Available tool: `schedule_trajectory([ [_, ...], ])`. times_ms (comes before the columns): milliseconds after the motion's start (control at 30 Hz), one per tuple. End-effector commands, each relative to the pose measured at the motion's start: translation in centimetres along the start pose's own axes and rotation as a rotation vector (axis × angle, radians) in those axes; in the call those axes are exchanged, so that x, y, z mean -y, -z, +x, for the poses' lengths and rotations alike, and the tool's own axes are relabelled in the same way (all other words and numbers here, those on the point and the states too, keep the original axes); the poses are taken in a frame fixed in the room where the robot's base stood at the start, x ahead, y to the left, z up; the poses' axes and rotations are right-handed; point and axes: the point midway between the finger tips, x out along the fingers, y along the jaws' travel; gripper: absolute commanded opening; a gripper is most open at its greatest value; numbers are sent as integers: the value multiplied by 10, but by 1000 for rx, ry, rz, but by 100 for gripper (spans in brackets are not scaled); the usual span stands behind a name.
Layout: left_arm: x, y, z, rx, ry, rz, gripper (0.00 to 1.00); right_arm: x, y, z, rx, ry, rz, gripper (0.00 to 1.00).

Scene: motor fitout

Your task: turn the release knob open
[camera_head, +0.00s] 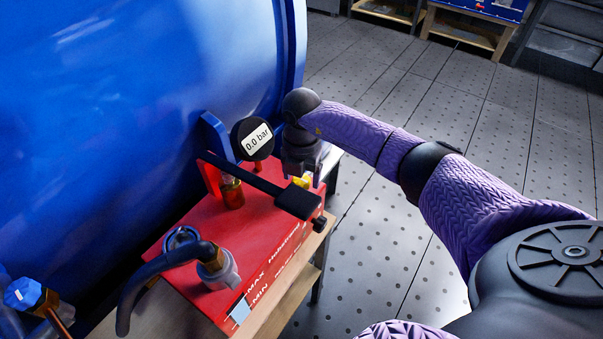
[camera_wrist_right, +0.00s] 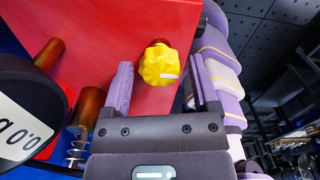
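The yellow release knob (camera_wrist_right: 162,65) is lobed, with a white mark on its face, and sits on the red pump body (camera_wrist_right: 110,40). In the head view the knob (camera_head: 302,182) is a small yellow patch beside my right wrist, partly hidden. My right gripper (camera_wrist_right: 160,62) is open, its two purple fingers on either side of the knob. Gaps show between the knob and both fingers. I cannot tell how deep the fingers reach. My left gripper is not in view.
A gauge (camera_head: 252,139) reading 0.0 bar stands close to my right gripper. A black lever (camera_head: 250,178) crosses the pump top. A hose fitting (camera_head: 217,268) is nearer me. A big blue cylinder (camera_head: 130,90) fills the left. Open floor lies right.

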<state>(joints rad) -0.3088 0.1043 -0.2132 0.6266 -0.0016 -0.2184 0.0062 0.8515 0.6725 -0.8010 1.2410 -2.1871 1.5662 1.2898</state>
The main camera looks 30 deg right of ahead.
Motion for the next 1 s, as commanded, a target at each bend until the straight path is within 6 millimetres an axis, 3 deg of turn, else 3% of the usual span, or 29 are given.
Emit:
schedule_trajectory([
  [33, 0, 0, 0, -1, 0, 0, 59, 0, 0, 0, 0, 0, 0, 64],
  [67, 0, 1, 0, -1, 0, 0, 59, 0, 0, 0, 0, 0, 0, 58],
  [333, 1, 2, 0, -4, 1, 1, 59, 0, 0, 0, 0, 0, 0, 1],
  [667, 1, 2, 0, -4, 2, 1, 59, 0, 0, 0, 0, 1, -46, 0],
  [1000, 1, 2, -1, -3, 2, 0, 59, 0, -1, -1, 1, 1, -294, 0],
])
